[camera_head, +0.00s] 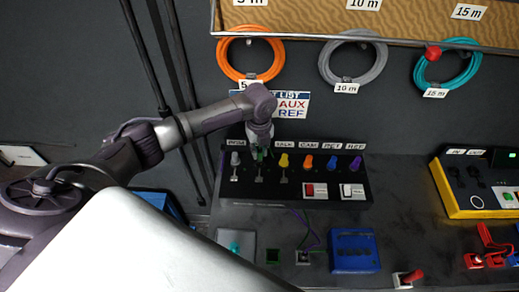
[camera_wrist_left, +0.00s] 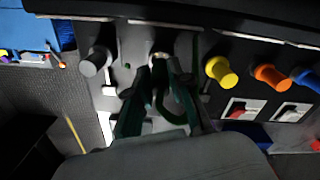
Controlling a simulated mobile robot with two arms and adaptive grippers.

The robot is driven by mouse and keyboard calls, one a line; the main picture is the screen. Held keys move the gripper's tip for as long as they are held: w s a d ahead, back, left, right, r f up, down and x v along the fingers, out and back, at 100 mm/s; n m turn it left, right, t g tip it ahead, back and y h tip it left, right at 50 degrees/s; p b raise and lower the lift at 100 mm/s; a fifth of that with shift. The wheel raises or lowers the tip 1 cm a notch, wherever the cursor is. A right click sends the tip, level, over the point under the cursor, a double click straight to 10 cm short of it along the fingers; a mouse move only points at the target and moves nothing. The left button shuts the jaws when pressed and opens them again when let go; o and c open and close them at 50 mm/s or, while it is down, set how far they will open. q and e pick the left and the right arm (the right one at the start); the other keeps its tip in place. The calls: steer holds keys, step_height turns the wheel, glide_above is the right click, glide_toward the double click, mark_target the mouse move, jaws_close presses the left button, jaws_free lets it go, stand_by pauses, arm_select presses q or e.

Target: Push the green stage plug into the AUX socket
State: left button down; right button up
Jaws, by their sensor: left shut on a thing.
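My left gripper (camera_head: 260,142) is over the second position of the black socket panel (camera_head: 330,190), between the grey plug (camera_head: 235,158) and the yellow plug (camera_head: 284,160). It is shut on the green stage plug (camera_head: 259,155), mostly hidden by the fingers. In the left wrist view, the fingers (camera_wrist_left: 160,85) close around the green plug, in line with a pale round part at the second position. Whether the plug is fully seated cannot be seen. The label above this position is hidden by my gripper. My right gripper is not in view.
Orange (camera_head: 308,162), blue (camera_head: 332,162) and purple (camera_head: 355,163) plugs stand to the right in the row. Red and white switches (camera_head: 316,190) are below them. A blue box (camera_head: 353,250) lies in front and a yellow-edged unit (camera_head: 470,185) is at right.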

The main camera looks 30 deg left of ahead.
mark_target(259, 148)
arm_select(q)
steer(key=shift+p, duration=0.3)
steer(key=shift+f+b, duration=0.85)
steer(key=shift+f, duration=0.4)
steer(key=c, duration=1)
jaws_free()
step_height(259, 148, up, 8)
steer(key=shift+f, duration=0.25)
